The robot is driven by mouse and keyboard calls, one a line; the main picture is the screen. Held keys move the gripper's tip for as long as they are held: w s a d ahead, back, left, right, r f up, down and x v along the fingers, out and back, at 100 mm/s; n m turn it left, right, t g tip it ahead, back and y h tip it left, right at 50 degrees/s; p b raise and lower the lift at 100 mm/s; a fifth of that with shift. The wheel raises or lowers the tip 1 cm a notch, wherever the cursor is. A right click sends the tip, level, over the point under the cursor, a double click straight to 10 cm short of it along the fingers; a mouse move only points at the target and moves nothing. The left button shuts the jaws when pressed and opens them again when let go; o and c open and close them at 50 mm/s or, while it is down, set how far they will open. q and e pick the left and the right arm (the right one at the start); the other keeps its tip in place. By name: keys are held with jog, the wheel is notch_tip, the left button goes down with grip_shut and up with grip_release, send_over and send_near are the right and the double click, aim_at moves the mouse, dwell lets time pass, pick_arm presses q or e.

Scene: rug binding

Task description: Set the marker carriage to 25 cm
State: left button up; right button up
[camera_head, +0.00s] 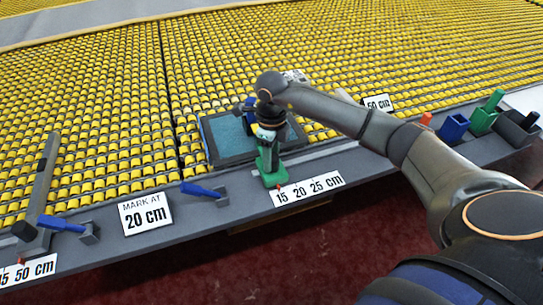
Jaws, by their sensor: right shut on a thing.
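The green marker carriage (268,162) sits on the grey front rail beside the scale label (307,189), which reads 15, 20, 25 cm. The carriage's red pointer (279,187) is at the left end of the label, near the 15. My right gripper (268,128) is above the carriage, shut on its upper part; the arm comes in from the right, and the fingers are small and partly hidden. A white sign (145,213) on the rail reads "MARK AT 20 cm". My left gripper is not in view.
A dark-framed tray with a teal surface (226,134) lies behind the carriage. A blue-handled lever (203,190) is on the rail to its left. A grey bar (42,185) stands at far left. Blue (453,128) and green (484,119) holders are at right. Yellow rollers cover the table.

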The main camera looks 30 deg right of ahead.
grip_shut()
dwell(0.8)
